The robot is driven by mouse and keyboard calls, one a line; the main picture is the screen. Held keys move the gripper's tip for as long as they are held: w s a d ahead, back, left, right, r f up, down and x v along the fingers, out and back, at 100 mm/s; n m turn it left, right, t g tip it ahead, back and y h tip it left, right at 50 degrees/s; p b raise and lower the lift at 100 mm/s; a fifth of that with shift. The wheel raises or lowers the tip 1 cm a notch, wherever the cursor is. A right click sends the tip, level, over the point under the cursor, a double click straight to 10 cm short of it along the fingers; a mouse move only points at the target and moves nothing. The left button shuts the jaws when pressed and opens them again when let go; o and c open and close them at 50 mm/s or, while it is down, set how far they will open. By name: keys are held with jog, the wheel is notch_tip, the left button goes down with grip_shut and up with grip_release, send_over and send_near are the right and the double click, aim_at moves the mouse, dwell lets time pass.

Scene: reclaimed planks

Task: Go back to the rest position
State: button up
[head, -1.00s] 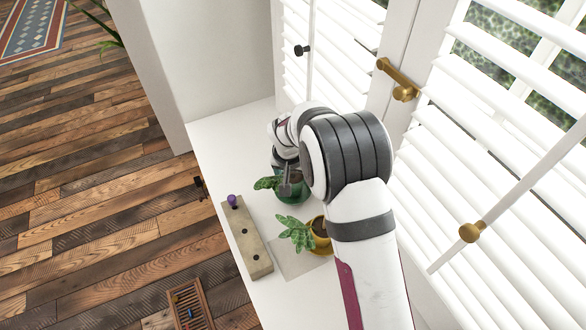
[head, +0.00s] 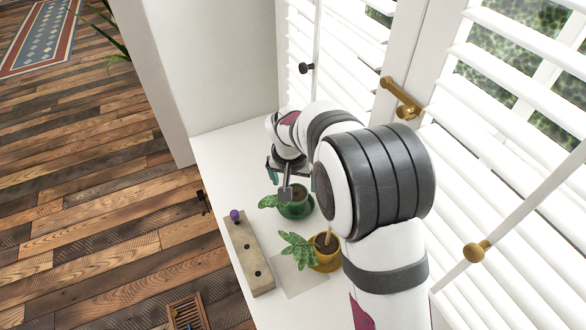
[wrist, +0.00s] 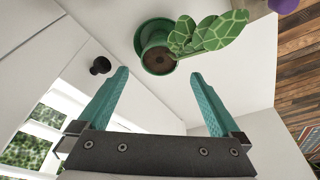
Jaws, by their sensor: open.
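My gripper (wrist: 160,76) is open, its two teal fingers spread apart with nothing between them. In the head view my gripper (head: 292,178) hangs above the far end of the white sill, over and just behind the green pot (head: 297,207). The green pot (wrist: 154,36) stands upright in the wrist view beyond the fingertips, apart from them, with broad patterned leaves and dark soil. The yellow pot (head: 327,262) with a leafy plant stands nearer on the sill, clear of my gripper.
A grey block (head: 248,252) with holes and a purple knob (head: 235,214) lies along the sill's left edge. White shutters (head: 500,150) and a brass handle (head: 402,98) are close on the right. A wooden rack (head: 187,312) is on the plank floor.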

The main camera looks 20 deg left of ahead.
jog(key=v, duration=0.9)
jog(key=s+d+r+m+g, duration=0.1)
jog(key=s+d+r, duration=0.15)
jog(key=d, duration=0.45)
jog(key=s+d+r+m, duration=0.1)
jog(key=s+d+m, duration=0.1)
jog(key=s+d, duration=0.3)
jog(key=s+d+m, duration=0.1)
jog(key=s+d, duration=0.2)
jog(key=s, duration=0.3)
jog(key=s+d+f+m+g+y, duration=0.1)
jog(key=s+d, duration=0.2)
jog(key=s, duration=0.4)
jog(key=s+d+m+g, duration=0.1)
jog(key=s+d+m, duration=0.1)
jog(key=s+d, duration=0.2)
jog(key=shift+s+f, duration=0.25)
jog(key=shift+s, duration=0.9)
